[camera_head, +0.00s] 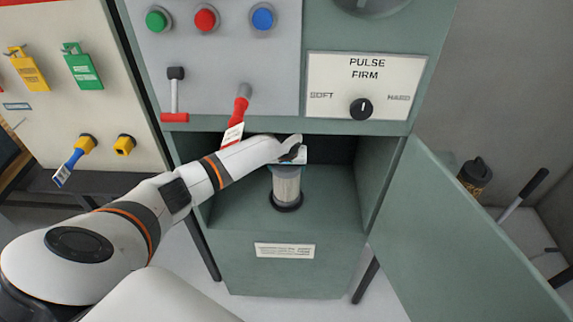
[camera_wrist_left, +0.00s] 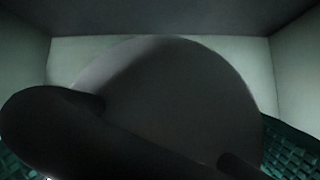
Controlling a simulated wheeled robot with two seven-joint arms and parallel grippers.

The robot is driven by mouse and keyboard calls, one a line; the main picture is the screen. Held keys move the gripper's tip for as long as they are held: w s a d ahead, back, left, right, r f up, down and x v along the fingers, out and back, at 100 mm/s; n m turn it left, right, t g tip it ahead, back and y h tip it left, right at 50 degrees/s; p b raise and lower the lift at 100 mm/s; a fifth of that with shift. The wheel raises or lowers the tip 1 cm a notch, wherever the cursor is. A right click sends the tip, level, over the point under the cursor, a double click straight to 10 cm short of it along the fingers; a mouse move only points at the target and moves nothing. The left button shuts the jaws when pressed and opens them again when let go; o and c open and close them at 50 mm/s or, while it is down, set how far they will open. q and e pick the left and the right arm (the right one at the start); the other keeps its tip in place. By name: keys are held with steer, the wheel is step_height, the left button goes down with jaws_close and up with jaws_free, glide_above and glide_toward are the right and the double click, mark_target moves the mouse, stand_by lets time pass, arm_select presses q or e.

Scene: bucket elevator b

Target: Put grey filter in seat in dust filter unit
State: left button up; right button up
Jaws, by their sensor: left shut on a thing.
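The grey filter (camera_head: 286,186) is a light pleated cylinder. It stands upright inside the open compartment of the dust filter unit (camera_head: 230,218), over a dark round seat (camera_head: 286,203) on the compartment floor. My left gripper (camera_head: 293,156) reaches in from the left and is shut on the filter's top. I cannot tell whether the filter is fully down in the seat. In the left wrist view the filter's round grey top (camera_wrist_left: 190,85) fills the middle, with dark gripper fingers (camera_wrist_left: 165,145) in front of it. My right gripper is not in view.
The unit's door (camera_head: 470,235) hangs open on the right. Above the opening are coloured buttons, a red-handled lever (camera_head: 239,112) with a tag, and a PULSE FIRM dial (camera_head: 361,108). A dark canister (camera_head: 475,175) stands at the far right. Compartment walls stand close around my gripper.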

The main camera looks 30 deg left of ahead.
arm_select(q)
steer(key=o, duration=1.6)
steer(key=shift+f, duration=0.1)
steer(key=shift+c, duration=0.2)
steer(key=shift+s, duration=0.1)
steer(key=shift+s+d+r+b, duration=0.15)
steer(key=shift+r+b, duration=0.2)
steer(key=shift+r, duration=0.25)
steer(key=s+d, duration=0.6)
steer(key=s, duration=0.4)
steer(key=shift+s+b, duration=0.2)
steer(key=shift+b, duration=0.2)
steer(key=shift+d, duration=0.15)
